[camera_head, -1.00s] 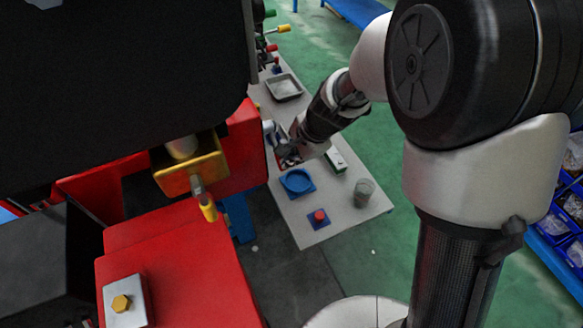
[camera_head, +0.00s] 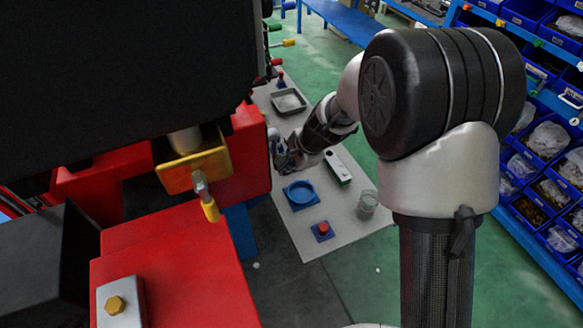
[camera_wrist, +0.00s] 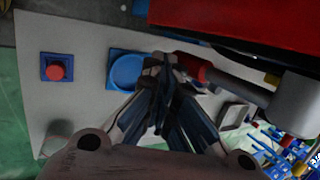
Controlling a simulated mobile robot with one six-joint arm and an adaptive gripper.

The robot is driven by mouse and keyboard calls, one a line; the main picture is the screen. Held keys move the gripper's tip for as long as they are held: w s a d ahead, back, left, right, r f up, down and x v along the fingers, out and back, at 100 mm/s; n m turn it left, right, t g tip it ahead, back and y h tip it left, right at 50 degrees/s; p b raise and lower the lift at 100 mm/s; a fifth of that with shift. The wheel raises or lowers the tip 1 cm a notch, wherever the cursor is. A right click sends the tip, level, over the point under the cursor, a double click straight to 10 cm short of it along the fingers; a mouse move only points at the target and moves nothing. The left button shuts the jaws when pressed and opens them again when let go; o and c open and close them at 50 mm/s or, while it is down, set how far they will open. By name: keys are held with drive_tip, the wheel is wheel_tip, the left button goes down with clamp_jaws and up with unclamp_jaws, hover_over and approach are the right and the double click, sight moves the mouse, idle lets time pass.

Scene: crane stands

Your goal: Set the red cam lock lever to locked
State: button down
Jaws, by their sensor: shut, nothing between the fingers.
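In the wrist view, a red grip (camera_wrist: 192,68) sits on a grey rod that runs right to a pale cylinder (camera_wrist: 295,103); it looks like the red cam lock lever. My gripper (camera_wrist: 165,62) is shut and empty, its fingertips close to the left end of the red grip. I cannot tell whether they touch. In the head view, my gripper (camera_head: 284,157) is beside the right side of the red machine body (camera_head: 250,150), above the grey table. The lever's lock position cannot be read, and the machine hides this spot in the head view.
The grey table (camera_head: 335,230) holds a blue round dish (camera_head: 300,194), a red button on a blue base (camera_head: 322,231), a clear cup (camera_head: 367,204) and a metal tray (camera_head: 288,101). A yellow-handled lever (camera_head: 208,205) projects in front. Blue bin shelves (camera_head: 540,150) stand right.

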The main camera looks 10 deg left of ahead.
drive_tip(key=shift+w+a+f, duration=0.25)
drive_tip(key=shift+w+a, duration=0.05)
drive_tip(key=shift+w, duration=0.15)
idle(0.4)
